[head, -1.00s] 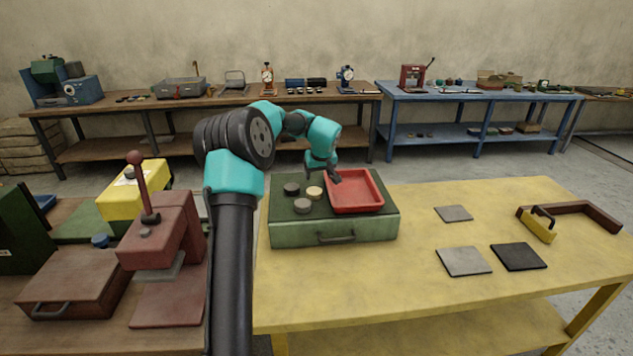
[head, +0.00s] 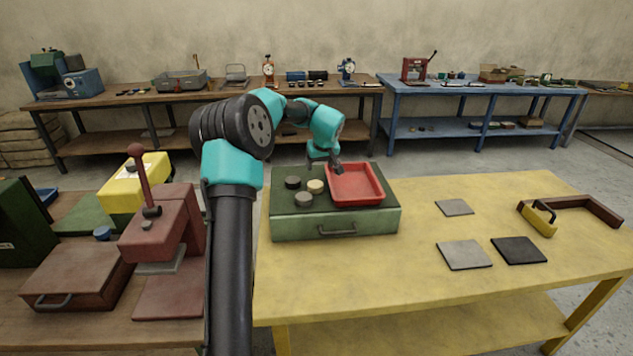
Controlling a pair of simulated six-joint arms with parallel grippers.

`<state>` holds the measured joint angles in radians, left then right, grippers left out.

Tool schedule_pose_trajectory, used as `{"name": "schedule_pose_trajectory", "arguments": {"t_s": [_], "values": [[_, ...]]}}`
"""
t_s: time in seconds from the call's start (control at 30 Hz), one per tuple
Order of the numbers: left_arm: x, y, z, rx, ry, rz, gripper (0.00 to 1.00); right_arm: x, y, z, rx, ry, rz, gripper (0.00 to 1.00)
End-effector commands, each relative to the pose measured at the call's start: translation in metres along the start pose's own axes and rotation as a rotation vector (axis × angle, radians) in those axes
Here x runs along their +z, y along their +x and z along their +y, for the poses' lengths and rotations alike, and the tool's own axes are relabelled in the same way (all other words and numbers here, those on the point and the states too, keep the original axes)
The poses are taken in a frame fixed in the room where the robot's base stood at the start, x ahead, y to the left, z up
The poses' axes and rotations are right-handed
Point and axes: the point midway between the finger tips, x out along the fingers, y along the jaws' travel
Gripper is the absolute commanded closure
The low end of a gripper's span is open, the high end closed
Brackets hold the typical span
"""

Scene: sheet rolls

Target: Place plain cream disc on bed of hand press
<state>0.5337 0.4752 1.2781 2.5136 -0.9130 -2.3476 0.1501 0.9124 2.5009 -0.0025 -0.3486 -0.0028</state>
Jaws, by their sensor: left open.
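My right gripper is out of view.
The yellow table (head: 400,280) has grey and black flat plates (head: 464,255) and a yellow-handled tool (head: 540,221) at right. A brown case (head: 75,278) and a yellow box (head: 130,188) crowd the press. Benches stand along the back wall.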

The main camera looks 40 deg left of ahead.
Motion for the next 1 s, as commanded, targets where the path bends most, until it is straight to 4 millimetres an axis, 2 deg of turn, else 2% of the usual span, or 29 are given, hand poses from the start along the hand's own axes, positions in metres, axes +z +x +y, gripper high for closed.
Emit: {"name": "schedule_pose_trajectory", "arguments": {"t_s": [0.2,0.3,0.53,0.77,1.0], "values": [[0.014,-0.039,-0.001,0.002,0.002,0.093,0.31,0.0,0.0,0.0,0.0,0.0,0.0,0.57],[0.017,-0.045,-0.001,0.004,0.001,0.112,0.31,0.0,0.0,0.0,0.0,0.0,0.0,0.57],[0.017,-0.044,-0.001,0.003,-0.001,0.113,0.31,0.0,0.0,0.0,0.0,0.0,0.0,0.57],[0.015,-0.03,-0.002,0.0,-0.001,0.111,0.31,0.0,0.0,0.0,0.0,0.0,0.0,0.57],[0.011,0.01,-0.002,0.0,-0.001,0.11,0.31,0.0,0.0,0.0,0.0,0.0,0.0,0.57]]}}
